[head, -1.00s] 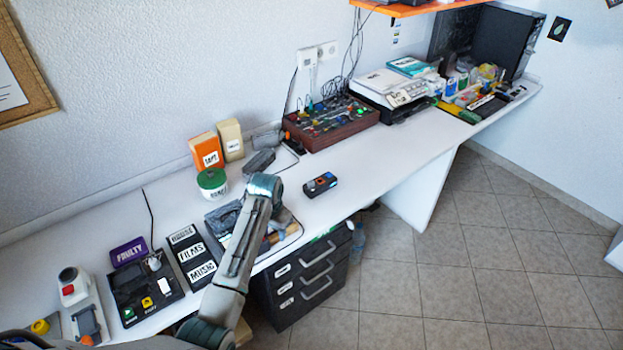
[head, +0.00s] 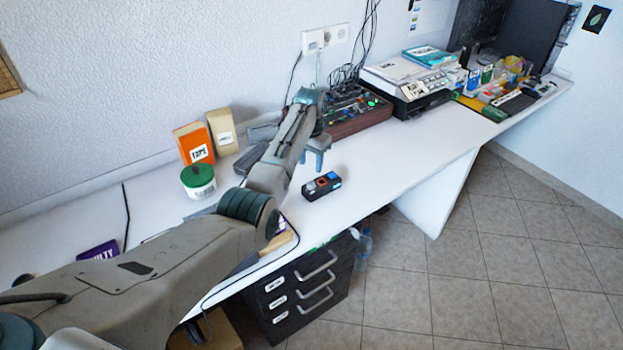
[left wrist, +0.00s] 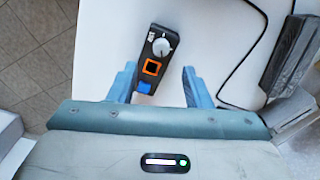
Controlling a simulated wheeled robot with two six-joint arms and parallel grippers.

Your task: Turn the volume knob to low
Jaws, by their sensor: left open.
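A small black control box (head: 321,186) lies on the white desk near its front edge. In the left wrist view the box (left wrist: 141,72) shows a round light-grey knob (left wrist: 161,47) at its far end, an orange-framed square and a blue button. A small white label sits beside the knob; its text and the knob's setting are too small to read. My left gripper (head: 317,153) is open and empty, apart from the box. In its wrist view the fingers (left wrist: 158,72) appear on either side of the box, with the knob beyond the tips. My right gripper is out of view.
A brown-sided panel of small controls (head: 358,113) stands behind the box, with a printer (head: 408,80) to its right. An orange box (head: 194,143) and a green-lidded tub (head: 198,181) stand to the left. Black drawers (head: 300,290) are below. Desk right of the box is clear.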

